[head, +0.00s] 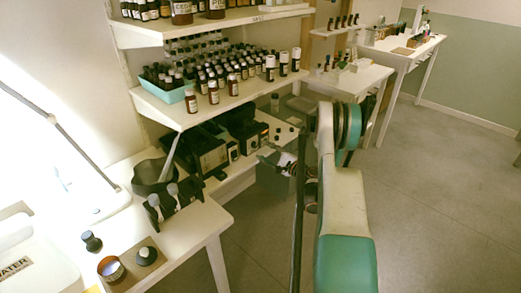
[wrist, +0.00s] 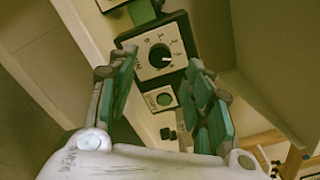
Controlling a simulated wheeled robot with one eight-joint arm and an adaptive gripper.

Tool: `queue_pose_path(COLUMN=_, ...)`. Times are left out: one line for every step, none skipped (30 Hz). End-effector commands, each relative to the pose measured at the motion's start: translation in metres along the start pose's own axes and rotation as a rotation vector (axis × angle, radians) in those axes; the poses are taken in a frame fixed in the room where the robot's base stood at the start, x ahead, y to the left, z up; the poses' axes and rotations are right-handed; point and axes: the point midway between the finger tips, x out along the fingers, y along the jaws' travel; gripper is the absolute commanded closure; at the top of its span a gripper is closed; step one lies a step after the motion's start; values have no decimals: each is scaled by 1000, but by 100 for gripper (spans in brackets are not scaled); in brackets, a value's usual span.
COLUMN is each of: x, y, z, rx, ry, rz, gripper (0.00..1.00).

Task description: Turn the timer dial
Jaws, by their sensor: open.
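The timer dial (wrist: 161,56) is a round black knob on a pale square face with marks around it, set in a dark housing. It shows in the upper middle of the wrist view, with a light pointer mark toward its right side. My gripper (wrist: 162,64) is open, with one green-padded finger on each side of the dial in the picture. No contact with the knob is visible, and the gap in depth is hard to judge. In the head view my gripper (head: 277,160) is small beside the shelf unit, partly hidden by my arm. I cannot pick out the dial there.
A small panel with a round green part (wrist: 164,97) sits below the dial. Bottles crowd the white shelf (head: 165,116) above the black devices (head: 208,155) on the lower shelf. A white table (head: 190,232) stands front left. The floor at right is clear.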

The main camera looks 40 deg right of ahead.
Motion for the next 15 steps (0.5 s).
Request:
queue_pose_path(x=-8, y=0, z=0, rx=0, ry=1, rz=-1, gripper=54)
queue_pose_path(x=-11, y=0, z=0, rx=0, ry=1, rz=0, gripper=54)
queue_pose_path(x=-16, y=0, z=0, rx=0, ry=1, rz=0, gripper=54)
queue_pose_path(x=-19, y=0, z=0, rx=0, ry=1, rz=0, gripper=54)
queue_pose_path(x=-21, y=0, z=0, rx=0, ry=1, rz=0, gripper=54)
queue_pose_path(x=-24, y=0, z=0, rx=0, ry=1, rz=0, gripper=54)
queue_pose_path(x=-25, y=0, z=0, rx=0, ry=1, rz=0, gripper=54)
queue_pose_path(x=-26, y=0, z=0, rx=0, ry=0, rz=0, gripper=54)
queue_pose_path(x=-27, y=0, z=0, rx=0, ry=0, rz=0, gripper=54)
queue_pose_path(x=-27, y=0, z=0, rx=0, ry=0, rz=0, gripper=54)
queue_pose_path(x=-27, y=0, z=0, rx=0, ry=0, rz=0, gripper=54)
queue_pose_path(x=-27, y=0, z=0, rx=0, ry=0, rz=1, gripper=54)
queue_pose_path(x=-27, y=0, z=0, rx=0, ry=0, rz=1, gripper=54)
queue_pose_path(x=-27, y=0, z=0, rx=0, ry=0, rz=1, gripper=54)
queue_pose_path(x=-27, y=0, z=0, rx=0, ry=0, rz=1, gripper=54)
